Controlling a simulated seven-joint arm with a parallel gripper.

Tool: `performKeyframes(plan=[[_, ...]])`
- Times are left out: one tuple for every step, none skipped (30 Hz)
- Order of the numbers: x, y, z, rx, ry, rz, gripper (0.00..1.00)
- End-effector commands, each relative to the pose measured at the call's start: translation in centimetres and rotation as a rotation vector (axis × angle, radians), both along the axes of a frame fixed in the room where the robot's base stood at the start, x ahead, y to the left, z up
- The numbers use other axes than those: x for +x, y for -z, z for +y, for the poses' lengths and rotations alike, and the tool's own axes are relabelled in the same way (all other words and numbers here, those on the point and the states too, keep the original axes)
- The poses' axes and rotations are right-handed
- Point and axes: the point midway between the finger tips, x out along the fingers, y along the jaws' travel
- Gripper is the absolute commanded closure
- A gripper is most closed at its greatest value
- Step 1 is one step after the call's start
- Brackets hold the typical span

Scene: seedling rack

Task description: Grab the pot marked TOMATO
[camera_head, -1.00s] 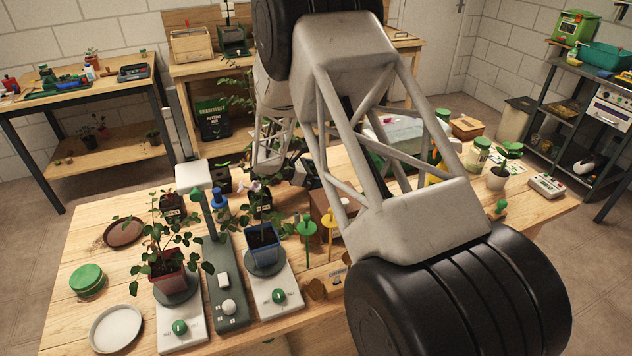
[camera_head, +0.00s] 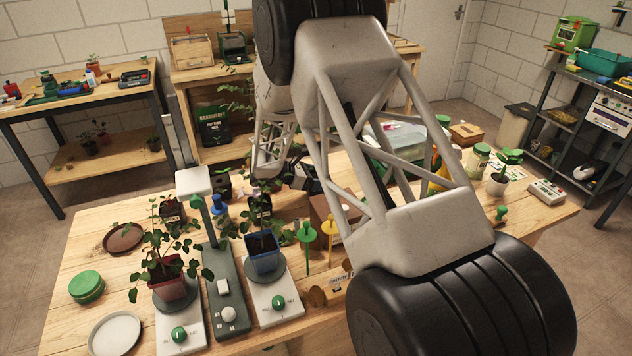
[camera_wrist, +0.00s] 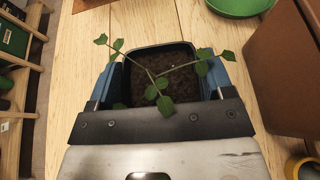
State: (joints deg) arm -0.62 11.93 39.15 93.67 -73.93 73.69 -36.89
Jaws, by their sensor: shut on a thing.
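In the wrist view my gripper (camera_wrist: 160,85) is shut on a dark square pot (camera_wrist: 125,92), with a blue-grey finger at each side. The pot holds dark soil and a small leafy seedling (camera_wrist: 160,82). No label on it shows from above, so I cannot read whether it says TOMATO. In the head view my arm hides most of the gripper and the held pot. Other dark pots with pale labels, one at the left (camera_head: 172,213) and one near the middle (camera_head: 260,208), stand on the bench; their words are too small to read.
A brown box (camera_wrist: 285,70) is close right of the held pot, with a green dish (camera_wrist: 240,5) beyond. Green and yellow stakes (camera_head: 306,236) stand near the middle.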

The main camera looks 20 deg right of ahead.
Motion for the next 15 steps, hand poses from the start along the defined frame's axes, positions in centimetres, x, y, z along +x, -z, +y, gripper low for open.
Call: performKeyframes(plan=[[0.0, -0.6, 0.0, 0.0, 0.0, -0.003, 0.6], [0.1, -1.0, 0.0, 0.0, 0.001, -0.004, 0.6], [0.1, -1.5, 0.0, 0.0, 0.001, -0.004, 0.6], [0.0, -1.9, 0.0, 0.0, 0.001, -0.004, 0.6], [0.0, -2.3, 0.0, 0.0, 0.0, -0.003, 0.6], [0.0, -2.9, 0.0, 0.0, 0.001, -0.003, 0.6], [0.0, -3.3, 0.0, 0.0, 0.001, -0.003, 0.6], [0.0, -3.8, 0.0, 0.0, 0.001, -0.003, 0.6], [0.0, -4.4, 0.0, 0.0, 0.001, -0.003, 0.6], [0.0, -4.9, 0.0, 0.0, 0.001, -0.003, 0.6], [0.0, -5.3, 0.0, 0.0, 0.001, -0.003, 0.6], [0.0, -5.9, 0.0, 0.0, 0.001, -0.003, 0.6], [0.0, -6.3, 0.0, 0.0, 0.001, -0.003, 0.6], [0.0, -6.7, 0.0, 0.001, 0.001, -0.003, 0.6], [0.0, -7.2, 0.0, 0.0, 0.001, -0.002, 0.6]])
